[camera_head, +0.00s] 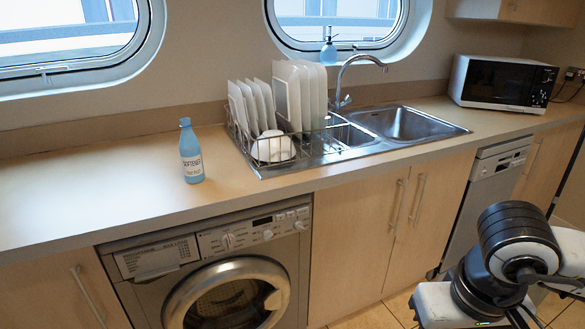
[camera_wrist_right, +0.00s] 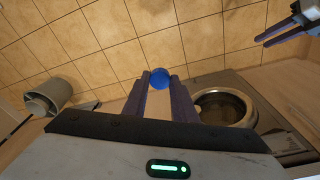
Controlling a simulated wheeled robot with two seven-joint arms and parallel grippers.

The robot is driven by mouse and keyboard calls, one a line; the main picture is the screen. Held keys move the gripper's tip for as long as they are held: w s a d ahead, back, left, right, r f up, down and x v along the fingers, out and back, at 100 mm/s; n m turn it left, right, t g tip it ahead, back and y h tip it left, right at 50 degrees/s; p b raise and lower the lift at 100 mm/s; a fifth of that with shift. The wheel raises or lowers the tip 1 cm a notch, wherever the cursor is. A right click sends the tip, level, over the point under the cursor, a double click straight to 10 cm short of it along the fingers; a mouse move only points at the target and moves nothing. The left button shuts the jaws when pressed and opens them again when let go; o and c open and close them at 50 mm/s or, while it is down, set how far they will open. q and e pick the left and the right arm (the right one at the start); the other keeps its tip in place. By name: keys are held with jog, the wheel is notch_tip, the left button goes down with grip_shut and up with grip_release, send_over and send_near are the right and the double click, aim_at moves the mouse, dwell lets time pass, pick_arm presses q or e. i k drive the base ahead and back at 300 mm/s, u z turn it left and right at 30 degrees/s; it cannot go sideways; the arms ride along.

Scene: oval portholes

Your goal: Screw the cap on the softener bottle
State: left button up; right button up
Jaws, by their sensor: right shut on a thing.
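The softener bottle (camera_head: 190,158), light blue with a white label, stands upright on the counter, left of the dish rack. Its narrow top is too small in the head view to make out details. In the right wrist view, my right gripper (camera_wrist_right: 160,80) is shut on a round blue cap (camera_wrist_right: 160,76), held between the fingertips above the floor. The right gripper is away from the bottle; its fingers are not seen in the head view. My left gripper (camera_wrist_right: 278,25) shows at the upper right of the right wrist view, its dark fingers apart and empty.
A dish rack (camera_head: 262,165) with plates and a bowl stands by the sink (camera_head: 408,123). A soap dispenser (camera_head: 329,48) is behind it, a microwave (camera_head: 502,83) at right. Counter (camera_head: 90,190) around the bottle is clear. A grey bin (camera_wrist_right: 52,92) is on the floor.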

aim_at(189, 146)
jog(key=u, duration=0.1)
jog(key=i, duration=0.95)
jog(key=u, duration=0.75)
